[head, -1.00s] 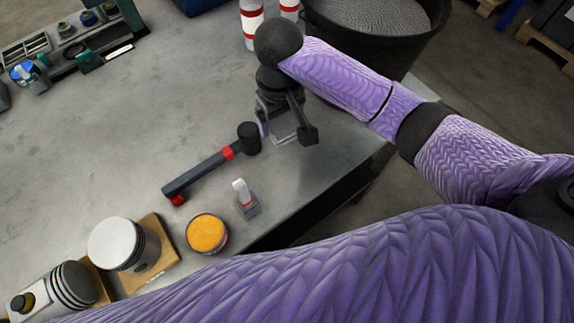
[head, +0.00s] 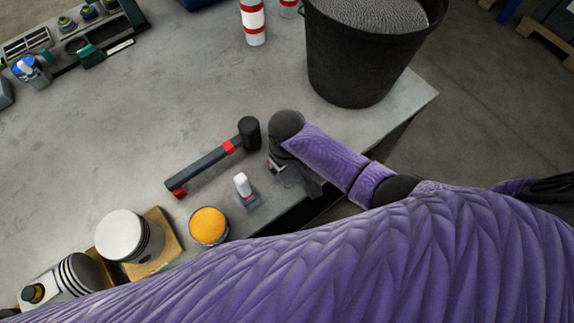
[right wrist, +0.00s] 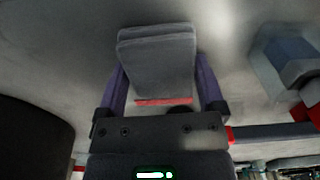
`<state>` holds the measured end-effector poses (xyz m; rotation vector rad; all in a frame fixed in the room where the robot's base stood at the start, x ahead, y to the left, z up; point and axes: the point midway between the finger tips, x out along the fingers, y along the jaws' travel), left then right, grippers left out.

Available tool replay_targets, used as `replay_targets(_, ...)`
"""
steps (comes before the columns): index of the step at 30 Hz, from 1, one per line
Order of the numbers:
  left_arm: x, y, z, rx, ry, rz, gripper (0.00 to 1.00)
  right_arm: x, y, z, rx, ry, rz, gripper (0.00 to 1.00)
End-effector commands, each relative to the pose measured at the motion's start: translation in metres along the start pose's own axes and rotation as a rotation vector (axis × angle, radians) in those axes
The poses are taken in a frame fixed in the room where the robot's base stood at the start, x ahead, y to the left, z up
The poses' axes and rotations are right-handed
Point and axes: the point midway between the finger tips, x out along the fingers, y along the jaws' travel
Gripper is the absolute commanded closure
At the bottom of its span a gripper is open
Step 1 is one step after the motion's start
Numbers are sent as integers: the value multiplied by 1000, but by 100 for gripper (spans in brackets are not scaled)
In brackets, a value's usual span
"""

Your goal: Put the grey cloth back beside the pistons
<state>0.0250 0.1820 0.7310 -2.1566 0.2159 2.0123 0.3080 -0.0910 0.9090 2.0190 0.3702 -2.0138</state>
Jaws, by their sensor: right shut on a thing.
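The grey cloth (right wrist: 157,62) is a folded pad with a red strip along one edge. In the right wrist view it sits between the two fingers of my right gripper (right wrist: 160,78), which is shut on it. In the head view my right gripper (head: 284,170) is over the table's front right part, right of the hammer, and mostly hides the cloth. The pistons are at the lower left of the head view: one with a pale round top (head: 122,234) on a wooden board, another (head: 78,274) lying beside it. My left gripper is not in view.
A black and red hammer (head: 212,160), a small white-topped item (head: 242,185) and a tin with an orange top (head: 208,226) lie between my right gripper and the pistons. A black bucket (head: 360,70) stands at the back right. The middle left of the table (head: 90,150) is clear.

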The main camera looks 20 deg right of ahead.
Motion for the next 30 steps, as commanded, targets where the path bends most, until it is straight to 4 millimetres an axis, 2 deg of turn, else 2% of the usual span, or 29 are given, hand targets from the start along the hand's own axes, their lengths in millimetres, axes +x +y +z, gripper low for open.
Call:
replay_targets(7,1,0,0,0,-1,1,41,3,0,0,0,-1,0,60)
replay_targets(8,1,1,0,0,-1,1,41,2,0,0,0,0,0,6)
replay_targets(9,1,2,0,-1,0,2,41,2,0,0,0,0,0,0)
replay_targets(16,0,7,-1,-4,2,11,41,0,0,0,0,0,0,0)
replay_targets(19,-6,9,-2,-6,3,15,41,-10,0,-1,0,2,0,0)
replay_targets(23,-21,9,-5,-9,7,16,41,-38,0,-1,-1,4,-1,0)
replay_targets(30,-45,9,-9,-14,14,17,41,-100,0,-1,0,4,0,0)
